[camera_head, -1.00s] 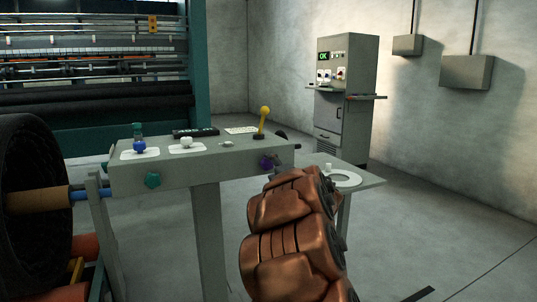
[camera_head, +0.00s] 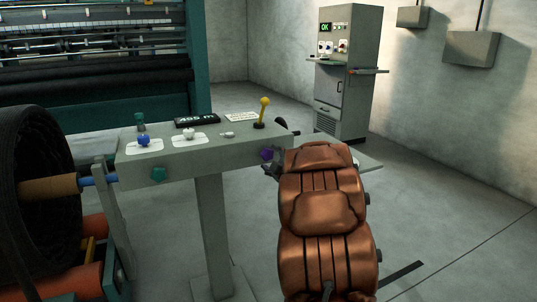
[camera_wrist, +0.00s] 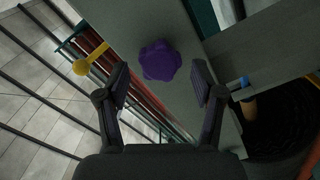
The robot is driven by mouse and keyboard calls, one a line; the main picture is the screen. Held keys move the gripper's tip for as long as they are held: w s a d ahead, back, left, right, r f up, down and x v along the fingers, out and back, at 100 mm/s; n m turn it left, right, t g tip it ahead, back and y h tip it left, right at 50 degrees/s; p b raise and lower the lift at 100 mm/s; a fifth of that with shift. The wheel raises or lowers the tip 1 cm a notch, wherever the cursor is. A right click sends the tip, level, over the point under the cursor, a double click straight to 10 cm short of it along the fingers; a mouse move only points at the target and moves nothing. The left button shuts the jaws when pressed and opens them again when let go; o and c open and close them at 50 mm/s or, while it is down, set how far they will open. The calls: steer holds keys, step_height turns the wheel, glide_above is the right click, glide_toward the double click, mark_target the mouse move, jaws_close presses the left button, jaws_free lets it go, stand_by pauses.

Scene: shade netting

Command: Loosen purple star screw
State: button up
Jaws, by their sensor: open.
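The purple star screw (camera_head: 266,155) is on the front face of the grey console (camera_head: 200,153), near its right end. In the wrist view the purple star screw (camera_wrist: 160,61) is a lobed knob in the upper middle. My gripper (camera_wrist: 160,85) is open, with one finger on each side of the screw and a visible gap to both. In the head view my copper-coloured arm reaches up to the screw from the lower right, and my gripper is mostly hidden there behind the arm.
A teal star screw (camera_head: 158,174) is on the same front face, further left. On the console top are a yellow lever (camera_head: 262,112), a blue knob (camera_head: 143,140) and a white knob (camera_head: 189,133). A black roll (camera_head: 40,190) stands at left. A control cabinet (camera_head: 343,75) stands behind.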

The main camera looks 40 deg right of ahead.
steer(key=shift+w, duration=0.15)
steer(key=shift+x, duration=1.1)
jaws_close()
steer(key=shift+d+f, duration=0.1)
